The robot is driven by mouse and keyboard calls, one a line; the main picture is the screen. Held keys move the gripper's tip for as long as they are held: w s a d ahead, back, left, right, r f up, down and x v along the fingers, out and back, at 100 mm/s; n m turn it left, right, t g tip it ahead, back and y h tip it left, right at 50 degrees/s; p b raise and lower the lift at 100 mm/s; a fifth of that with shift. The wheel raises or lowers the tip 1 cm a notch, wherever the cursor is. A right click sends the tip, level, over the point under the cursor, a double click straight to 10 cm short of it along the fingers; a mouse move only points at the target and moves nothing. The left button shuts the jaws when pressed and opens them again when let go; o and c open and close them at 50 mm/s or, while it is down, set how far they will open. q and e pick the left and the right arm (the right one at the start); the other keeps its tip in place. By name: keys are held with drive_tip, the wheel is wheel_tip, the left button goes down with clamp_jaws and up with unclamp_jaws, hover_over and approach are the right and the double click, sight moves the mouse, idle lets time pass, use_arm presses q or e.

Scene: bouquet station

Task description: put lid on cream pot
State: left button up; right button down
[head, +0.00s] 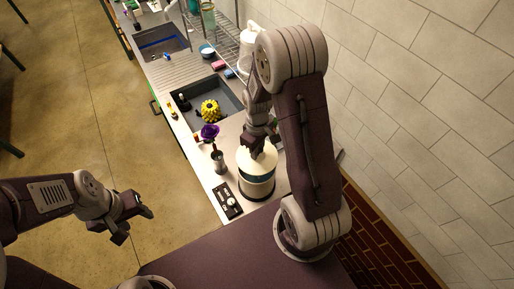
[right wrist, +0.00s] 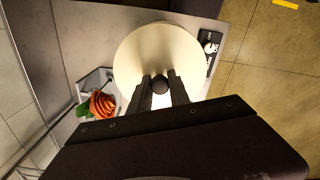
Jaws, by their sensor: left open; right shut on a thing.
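The cream pot (head: 257,190) stands upright on the counter near its front end, with a dark band around its base. The round cream lid (head: 258,162) is over the top of the pot. My right gripper (head: 256,150) is above it, shut on the lid's dark knob. The right wrist view shows the lid (right wrist: 152,52) from above, with the knob (right wrist: 160,84) between the fingers of the right gripper (right wrist: 161,88). The lid hides the pot's opening; I cannot tell if it is fully seated. My left gripper (head: 134,225) is open and empty, over the floor.
A black panel (head: 227,200) lies at the counter's left edge. An orange flower (right wrist: 103,104) is close to the lid. A sink with a yellow flower (head: 209,110) is behind. A tiled wall is on the right.

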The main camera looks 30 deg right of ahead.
drive_tip(key=shift+s+a, duration=0.4)
drive_tip(key=shift+s, duration=0.25)
drive_tip(key=shift+s+a+f+b, duration=0.1)
drive_tip(key=shift+f+b, duration=0.1)
drive_tip(key=shift+b, duration=0.3)
drive_tip(key=f, duration=0.1)
drive_tip(key=f+b, duration=0.1)
drive_tip(key=w+f+b, duration=0.1)
drive_tip(key=shift+d+f, duration=0.15)
drive_tip(key=shift+d, duration=0.2)
drive_tip(key=shift+f, duration=0.15)
drive_tip(key=shift+s+a, duration=0.2)
drive_tip(key=shift+s, duration=0.05)
use_arm(q)
drive_tip(key=f, duration=0.2)
drive_tip(key=s+f, duration=0.1)
drive_tip(key=shift+a+f, duration=0.2)
drive_tip(key=shift+a, duration=0.1)
drive_tip(key=shift+w+d, duration=0.1)
drive_tip(key=shift+w, duration=0.05)
use_arm(e)
drive_tip(key=shift+w+d, duration=0.1)
drive_tip(key=shift+w, duration=0.05)
use_arm(q)
drive_tip(key=shift+r, duration=0.1)
use_arm(e)
drive_tip(key=shift+r, duration=0.2)
drive_tip(key=shift+f, duration=0.15)
